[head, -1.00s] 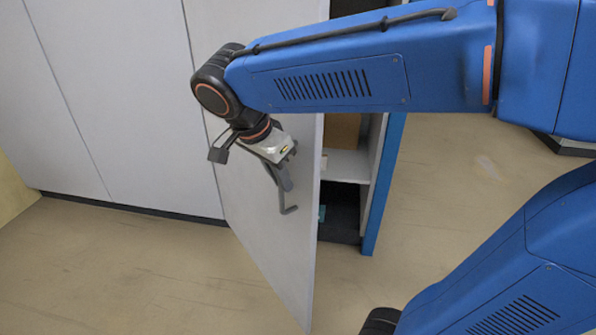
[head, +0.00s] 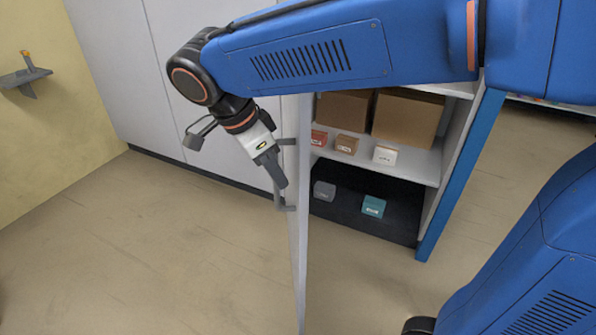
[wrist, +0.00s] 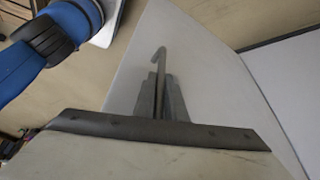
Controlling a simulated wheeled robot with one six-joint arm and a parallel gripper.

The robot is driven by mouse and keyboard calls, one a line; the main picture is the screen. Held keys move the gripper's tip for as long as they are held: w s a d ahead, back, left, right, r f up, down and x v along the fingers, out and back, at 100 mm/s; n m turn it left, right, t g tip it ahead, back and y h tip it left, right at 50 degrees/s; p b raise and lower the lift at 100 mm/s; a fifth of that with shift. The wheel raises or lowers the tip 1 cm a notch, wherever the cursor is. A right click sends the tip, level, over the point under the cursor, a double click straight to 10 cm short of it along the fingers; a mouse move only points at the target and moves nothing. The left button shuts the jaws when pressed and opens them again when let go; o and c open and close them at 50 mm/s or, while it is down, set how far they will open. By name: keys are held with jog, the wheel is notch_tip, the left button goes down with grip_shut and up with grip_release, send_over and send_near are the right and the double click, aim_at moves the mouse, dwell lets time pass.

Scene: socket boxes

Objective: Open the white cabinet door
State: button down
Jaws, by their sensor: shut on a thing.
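The white cabinet door (head: 301,240) stands swung out from the cabinet and is seen nearly edge-on in the head view. Its grey bar handle (head: 281,203) is on the left face. My gripper (head: 279,180) is at the handle and shut on it. In the wrist view my gripper (wrist: 162,95) has its fingers around the handle (wrist: 160,56), whose hooked end sticks out past them. The door face (wrist: 205,70) lies behind. The exact contact of the fingers is partly hidden in the head view.
The open cabinet shows an upper shelf (head: 408,166) with brown cartons (head: 408,117) and small boxes. A grey box (head: 324,190) and a teal box (head: 373,206) sit on the dark bottom. A blue side panel (head: 462,175) stands right. Floor left of the door is clear.

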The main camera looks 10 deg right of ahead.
jog(key=shift+w+a, duration=0.15)
jog(key=shift+a, duration=0.7)
jog(key=shift+w+a, duration=0.15)
jog(key=shift+a, duration=0.7)
jog(key=c, duration=1.8)
grip_release()
jog(key=shift+r, duration=0.1)
jog(key=v, duration=1.7)
jog(key=shift+a+r, duration=0.1)
